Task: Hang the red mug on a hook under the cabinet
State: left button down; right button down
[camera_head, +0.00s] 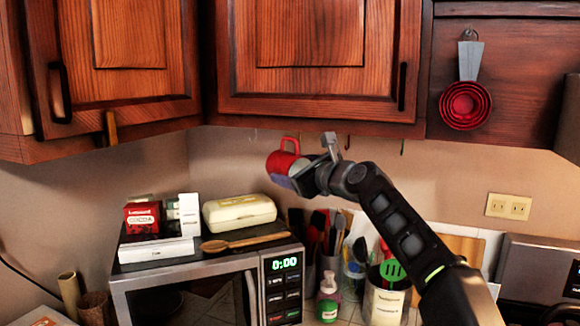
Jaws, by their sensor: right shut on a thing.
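The red mug (281,160) is in the head view, just below the bottom edge of the middle cabinet (310,122). Its handle points up, close to the cabinet's underside. My right gripper (303,168) is shut on the mug and holds it in the air above the counter; the fingers partly hide the mug. Small dark hooks hang under the cabinet, one (347,142) just right of the gripper and another (403,147) farther right. I cannot tell whether the handle touches a hook. My left gripper is not in view.
A microwave (210,267) carrying boxes, a cream case (239,213) and a wooden spoon (245,242) stands below left. Utensil holders (385,300) and a soap bottle (328,297) stand below the arm. Red measuring cups (465,105) hang at right.

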aim_at(300, 167)
jog(key=shift+w+d+r+p, duration=0.1)
jog(key=shift+w+d+p, duration=0.25)
jog(key=shift+w+p, duration=0.5)
jog(key=shift+w+d+r+p, duration=0.1)
jog(key=shift+w+d+p, duration=0.25)
jog(key=shift+w+p, duration=0.4)
jog(key=shift+w+f, duration=0.15)
jog(key=shift+f, duration=0.2)
jog(key=shift+w+d+f, duration=0.2)
jog(key=shift+w+f, duration=0.1)
jog(key=shift+f, duration=0.1)
jog(key=shift+c, duration=2.2)
grip_release()
jog(key=o, duration=0.3)
jog(key=shift+f, duration=0.15)
